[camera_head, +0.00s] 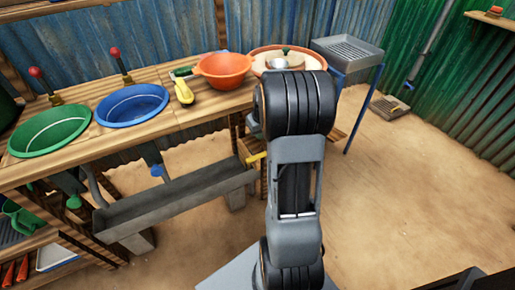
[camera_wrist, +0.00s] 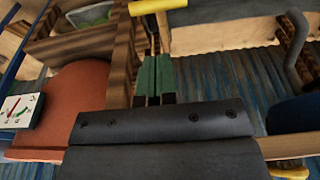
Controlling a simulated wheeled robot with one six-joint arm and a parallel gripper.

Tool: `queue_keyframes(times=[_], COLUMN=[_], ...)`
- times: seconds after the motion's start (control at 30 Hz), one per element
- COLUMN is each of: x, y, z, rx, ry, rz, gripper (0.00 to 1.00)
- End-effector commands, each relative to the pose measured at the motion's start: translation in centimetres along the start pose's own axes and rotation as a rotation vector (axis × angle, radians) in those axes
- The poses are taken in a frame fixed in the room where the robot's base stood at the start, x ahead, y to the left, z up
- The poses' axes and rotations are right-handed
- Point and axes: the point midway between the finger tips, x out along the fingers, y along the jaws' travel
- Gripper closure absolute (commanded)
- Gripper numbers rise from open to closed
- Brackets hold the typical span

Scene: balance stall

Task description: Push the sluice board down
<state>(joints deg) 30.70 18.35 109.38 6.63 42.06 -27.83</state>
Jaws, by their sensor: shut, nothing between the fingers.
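A yellow bar (camera_head: 257,157) sits at the right end of a long grey trough (camera_head: 180,205) below the bench; it looks like the handle of the sluice board. The yellow bar also shows at the top edge of the wrist view (camera_wrist: 158,5). The board itself is mostly cut off or hidden, so I cannot tell its height. My gripper (camera_wrist: 154,65) is shut and empty, its green fingers pointing toward the bar. A gap seems to remain between fingertips and bar; contact is unclear. In the head view my arm hides the gripper.
The wooden bench (camera_head: 80,150) carries a green pan (camera_head: 48,130), a blue pan (camera_head: 132,105) and an orange bowl (camera_head: 222,70). A wooden post (camera_wrist: 122,55) stands just left of my fingers in the wrist view. A dial (camera_wrist: 20,112) is at left.

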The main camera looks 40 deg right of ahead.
Motion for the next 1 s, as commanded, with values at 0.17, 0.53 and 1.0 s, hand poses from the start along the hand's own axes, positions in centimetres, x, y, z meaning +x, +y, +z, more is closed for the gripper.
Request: queue_keyframes(times=[0.17, 0.53, 1.0], x=[2.8, 9.7, 13.9], y=[0.6, 0.7, 0.7], z=[0.1, 0.1, 0.0], rx=[0.005, 0.007, 0.006], ry=[-0.004, -0.003, 0.000], rz=[0.000, 0.000, 0.001], gripper=[1.00, 1.00, 1.00])
